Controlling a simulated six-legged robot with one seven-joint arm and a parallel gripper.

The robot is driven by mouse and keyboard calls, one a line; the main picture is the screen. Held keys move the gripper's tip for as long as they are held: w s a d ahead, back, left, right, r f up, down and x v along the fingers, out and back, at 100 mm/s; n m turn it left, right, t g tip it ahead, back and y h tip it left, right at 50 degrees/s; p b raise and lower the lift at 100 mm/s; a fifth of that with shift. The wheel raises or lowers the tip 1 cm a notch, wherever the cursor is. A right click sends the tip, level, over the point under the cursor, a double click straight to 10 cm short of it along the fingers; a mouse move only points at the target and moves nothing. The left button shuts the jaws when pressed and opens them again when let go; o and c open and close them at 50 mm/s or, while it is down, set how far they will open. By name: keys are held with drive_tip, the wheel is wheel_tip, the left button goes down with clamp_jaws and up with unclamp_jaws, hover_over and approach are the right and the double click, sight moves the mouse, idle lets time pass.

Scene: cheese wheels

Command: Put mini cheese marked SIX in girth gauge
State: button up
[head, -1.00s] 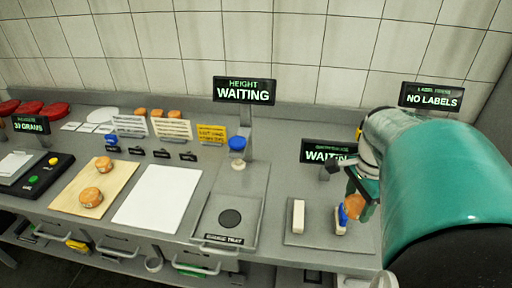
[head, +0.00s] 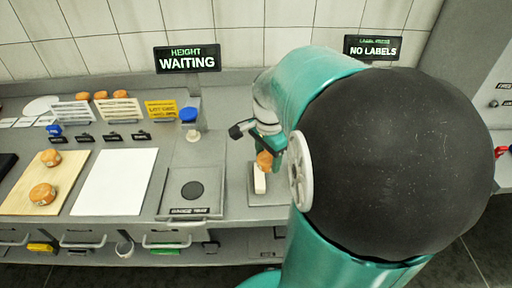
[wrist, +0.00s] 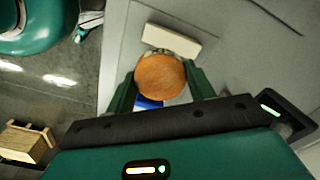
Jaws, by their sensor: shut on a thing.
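My gripper (wrist: 158,90) is shut on an orange-brown mini cheese (wrist: 160,77), which sits between its green fingers in the wrist view. No mark on this cheese can be read. In the head view the same cheese (head: 265,160) shows just above and behind the girth gauge's white block (head: 260,184). In the wrist view the white block (wrist: 172,39) lies just beyond the cheese, and a blue part (wrist: 148,103) shows partly below it. I cannot tell whether the cheese touches either. My arm hides much of the gauge plate (head: 265,214) in the head view.
The height gauge (head: 189,120) with its blue top and dark round pad (head: 192,189) stands left of the girth gauge. A white sheet (head: 115,182) and a wooden board (head: 22,199) with two cheeses lie farther left. Several cheeses sit at the back.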

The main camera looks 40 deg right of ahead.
hover_over(279, 180)
drive_tip(key=f, duration=0.4)
drive_tip(key=shift+w+a+f, duration=0.1)
drive_tip(key=shift+a+f, duration=0.15)
drive_tip(key=shift+a, duration=0.05)
drive_tip(key=shift+d+f, duration=0.2)
drive_tip(key=shift+f, duration=0.75)
drive_tip(key=shift+d+f, duration=0.15)
drive_tip(key=shift+f, duration=0.75)
drive_tip(key=shift+f, duration=0.15)
drive_tip(key=o, duration=1)
wheel_tip(279, 180, up, 12)
drive_tip(key=s+a+r+n+t, duration=0.2)
drive_tip(key=a+r+n, duration=0.1)
drive_tip(key=a+n, duration=0.6)
drive_tip(key=s+a+r+n+t, duration=0.2)
drive_tip(key=a+n, duration=0.7)
drive_tip(key=a, duration=0.5)
drive_tip(key=shift+s+r+t, duration=0.4)
drive_tip(key=shift+r+t, duration=0.1)
drive_tip(key=shift+t, duration=0.3)
